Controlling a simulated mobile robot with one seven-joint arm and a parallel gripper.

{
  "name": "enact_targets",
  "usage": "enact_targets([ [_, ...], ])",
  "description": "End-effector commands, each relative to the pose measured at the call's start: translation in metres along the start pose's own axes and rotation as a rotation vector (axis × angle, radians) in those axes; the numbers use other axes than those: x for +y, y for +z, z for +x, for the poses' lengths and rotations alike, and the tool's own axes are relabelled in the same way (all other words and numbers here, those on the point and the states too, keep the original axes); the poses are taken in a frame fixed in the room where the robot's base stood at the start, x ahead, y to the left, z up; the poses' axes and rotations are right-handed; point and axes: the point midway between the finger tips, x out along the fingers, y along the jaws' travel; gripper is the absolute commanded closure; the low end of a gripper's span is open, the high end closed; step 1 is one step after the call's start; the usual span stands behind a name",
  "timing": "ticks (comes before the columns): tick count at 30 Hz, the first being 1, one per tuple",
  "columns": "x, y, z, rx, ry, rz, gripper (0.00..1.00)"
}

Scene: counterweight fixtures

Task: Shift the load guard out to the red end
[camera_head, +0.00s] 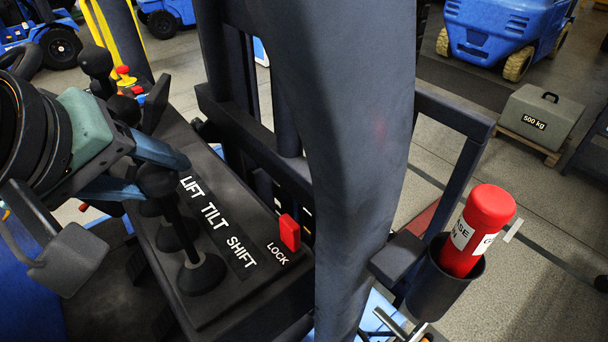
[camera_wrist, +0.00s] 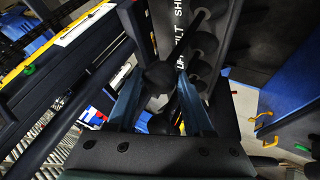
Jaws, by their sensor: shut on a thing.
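My gripper (camera_head: 156,176) is shut on the black round knob of the SHIFT lever (camera_head: 180,228), the lever nearest the SHIFT label (camera_head: 242,252). In the wrist view the knob (camera_wrist: 160,75) sits between my two blue fingers, and its rod runs up to a base beside the label. The LIFT and TILT levers stand behind it, partly hidden. A red LOCK switch (camera_head: 289,232) is on the same dark console (camera_head: 245,290).
Other black-knobbed levers (camera_head: 97,62) and a steering wheel (camera_head: 22,60) are at the left. A grey 500 kg weight (camera_head: 540,112) and blue vehicles (camera_head: 505,30) are beyond.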

Motion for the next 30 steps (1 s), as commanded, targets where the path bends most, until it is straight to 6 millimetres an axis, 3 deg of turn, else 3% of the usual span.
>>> enact_targets([
  [14, 0.049, 0.007, 0.039, -0.003, 0.004, 0.004, 0.8],
  [30, 0.053, 0.007, 0.038, -0.003, 0.011, 0.004, 0.79],
])
